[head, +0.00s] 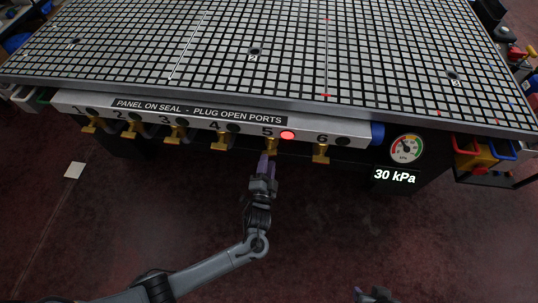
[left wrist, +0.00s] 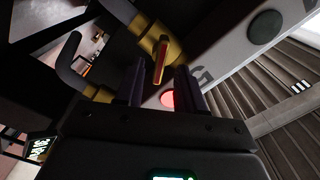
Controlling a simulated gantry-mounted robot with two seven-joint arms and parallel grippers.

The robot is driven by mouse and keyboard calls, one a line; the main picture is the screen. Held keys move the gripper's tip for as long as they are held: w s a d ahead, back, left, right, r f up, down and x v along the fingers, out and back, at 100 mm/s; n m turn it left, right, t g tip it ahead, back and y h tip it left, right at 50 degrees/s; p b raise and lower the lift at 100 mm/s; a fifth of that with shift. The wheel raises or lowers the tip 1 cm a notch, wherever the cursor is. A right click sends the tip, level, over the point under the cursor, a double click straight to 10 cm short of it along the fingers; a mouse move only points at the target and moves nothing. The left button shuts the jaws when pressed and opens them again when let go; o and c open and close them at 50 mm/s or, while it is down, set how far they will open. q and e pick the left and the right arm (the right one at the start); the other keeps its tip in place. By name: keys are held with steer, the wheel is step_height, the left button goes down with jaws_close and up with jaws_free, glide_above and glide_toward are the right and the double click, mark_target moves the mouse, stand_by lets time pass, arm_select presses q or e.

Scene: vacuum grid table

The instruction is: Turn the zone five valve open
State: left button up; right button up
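The zone five valve (head: 271,146) is a brass fitting under the number 5 on the white manifold strip, beside a lit red lamp (head: 288,135). My left gripper (head: 266,163) is just in front of and below it. In the left wrist view its two dark fingers (left wrist: 162,82) are apart, with the valve's thin red-and-brass handle (left wrist: 160,60) near their tips, in line with the gap. Contact with the handle cannot be told. The lamp (left wrist: 168,98) glows between the fingers. My right gripper (head: 374,294) shows only partly at the bottom edge, away from the manifold.
Valve four (head: 222,141) and valve six (head: 320,153) flank valve five; the other lamps are dark. A gauge (head: 406,149) stands at right above a display (head: 395,176) reading 30 kPa. The grid table (head: 255,50) overhangs the manifold.

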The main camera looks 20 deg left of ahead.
mark_target(269, 153)
arm_select(q)
steer(key=shift+b+x, duration=0.6)
steer(key=shift+x, duration=1.8)
steer(key=shift+s, duration=0.1)
jaws_close()
